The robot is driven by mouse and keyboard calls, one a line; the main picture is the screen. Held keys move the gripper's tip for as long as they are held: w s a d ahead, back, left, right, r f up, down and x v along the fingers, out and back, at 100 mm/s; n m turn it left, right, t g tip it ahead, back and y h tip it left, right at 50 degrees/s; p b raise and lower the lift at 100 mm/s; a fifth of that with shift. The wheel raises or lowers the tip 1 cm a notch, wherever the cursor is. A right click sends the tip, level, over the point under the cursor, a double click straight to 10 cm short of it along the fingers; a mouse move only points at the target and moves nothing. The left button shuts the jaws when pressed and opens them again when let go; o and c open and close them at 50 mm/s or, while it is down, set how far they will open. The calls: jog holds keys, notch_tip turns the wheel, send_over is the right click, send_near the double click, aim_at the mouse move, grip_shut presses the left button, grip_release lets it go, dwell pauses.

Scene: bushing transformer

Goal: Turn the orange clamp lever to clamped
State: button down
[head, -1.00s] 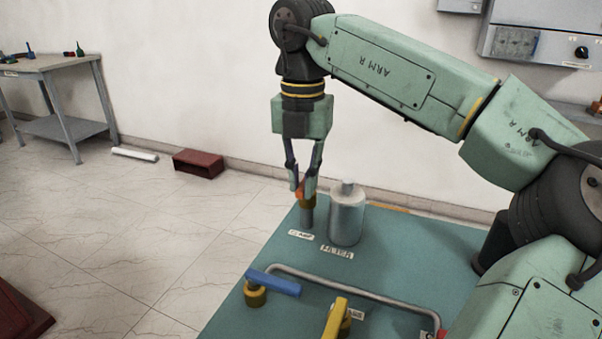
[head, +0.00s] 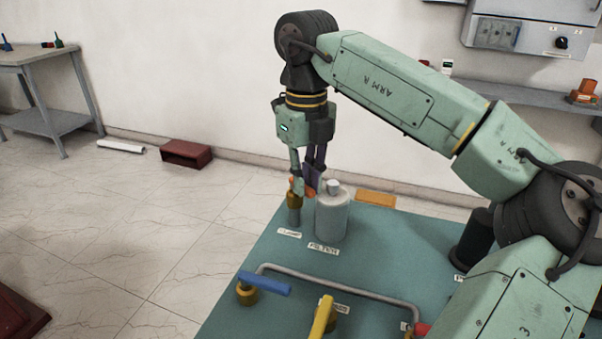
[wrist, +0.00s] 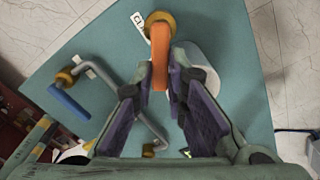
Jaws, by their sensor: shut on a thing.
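The orange clamp lever (wrist: 159,50) sits on a brass hub (wrist: 160,18) in the wrist view and runs from it down between my fingertips. In the head view the lever (head: 310,190) shows only in small part, behind my fingers. The brass hub (head: 294,201) tops a short grey post on the teal table. My gripper (head: 305,178) points down and is shut on the lever, just beside the hub. In the wrist view my gripper's purple pads (wrist: 161,75) stand on both sides of the lever.
A grey metal cylinder (head: 332,215) stands close to the right of the post. A bent grey pipe (head: 340,283), a blue lever (head: 264,283) and a yellow lever (head: 322,318) are nearer on the teal table (head: 265,250). A wall shelf (head: 530,95) is behind my arm.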

jog(key=shift+w+d+r+n+p, duration=0.1)
jog(key=shift+w+d+n+p, duration=0.15)
jog(key=shift+n, duration=0.8)
jog(key=shift+w+d+f+n+p, duration=0.1)
jog(key=shift+w+n+p, duration=0.2)
jog(key=shift+n, duration=0.7)
jog(key=shift+w+d+r+n+p, duration=0.1)
jog(key=shift+w+d+n+p, duration=0.15)
jog(key=shift+n, duration=0.8)
jog(key=c, duration=1.6)
grip_release()
notch_tip(320, 180, up, 12)
